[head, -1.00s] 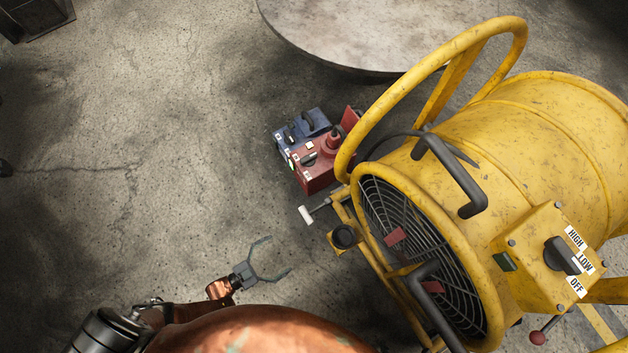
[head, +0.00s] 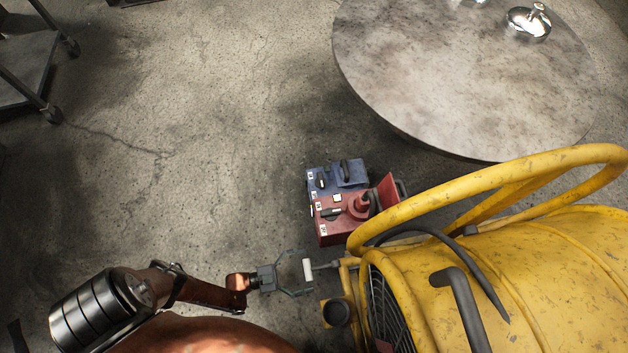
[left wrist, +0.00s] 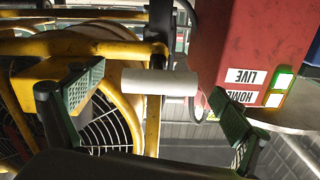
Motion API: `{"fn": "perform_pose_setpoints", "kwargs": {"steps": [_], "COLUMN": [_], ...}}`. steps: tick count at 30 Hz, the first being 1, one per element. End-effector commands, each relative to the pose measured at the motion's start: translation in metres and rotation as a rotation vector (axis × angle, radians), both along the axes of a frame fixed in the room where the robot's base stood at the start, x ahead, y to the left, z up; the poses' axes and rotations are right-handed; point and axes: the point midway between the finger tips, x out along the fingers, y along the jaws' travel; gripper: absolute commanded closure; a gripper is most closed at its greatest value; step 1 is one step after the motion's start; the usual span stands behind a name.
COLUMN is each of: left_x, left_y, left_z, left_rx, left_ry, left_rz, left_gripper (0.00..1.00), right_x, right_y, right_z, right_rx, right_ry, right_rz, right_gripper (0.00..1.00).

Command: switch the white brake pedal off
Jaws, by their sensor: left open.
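The white brake pedal (head: 307,269) is a small white cylinder on a short grey rod at the left end of the yellow fan's frame. My left gripper (head: 299,272) is open, and its fingers reach around the pedal in the head view. In the left wrist view the pedal (left wrist: 160,82) lies crosswise between the two open fingertips (left wrist: 158,100), with space on both sides of it. I cannot tell whether a finger touches it. My right gripper is not in view.
The yellow drum fan (head: 540,265) fills the lower right. A red box (head: 335,228) and a blue box (head: 345,174) stand just beyond the pedal. A round table (head: 450,75) is at the upper right. The floor at the left is clear, with a cart (head: 22,80) at the far left.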

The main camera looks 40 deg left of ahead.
Motion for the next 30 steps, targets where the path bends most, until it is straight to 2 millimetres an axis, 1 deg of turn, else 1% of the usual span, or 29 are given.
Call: {"fn": "perform_pose_setpoints", "kwargs": {"steps": [3, 6, 15, 30], "left_x": [0.011, 0.016, 0.018, 0.018], "left_y": [-0.008, -0.012, -0.015, -0.014], "left_z": [-0.001, -0.001, 0.000, 0.000], "left_rx": [0.000, 0.000, 0.000, 0.000], "left_ry": [0.000, 0.000, 0.000, 0.000], "left_rz": [-0.001, -0.002, -0.003, -0.003], "left_gripper": [0.07, 0.07, 0.07, 0.41], "right_x": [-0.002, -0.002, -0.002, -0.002], "right_y": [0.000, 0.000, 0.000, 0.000], "right_z": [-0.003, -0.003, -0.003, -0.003], "right_rx": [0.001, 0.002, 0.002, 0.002], "right_ry": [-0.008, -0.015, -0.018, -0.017], "right_rz": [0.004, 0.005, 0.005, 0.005], "right_gripper": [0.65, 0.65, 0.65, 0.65]}}
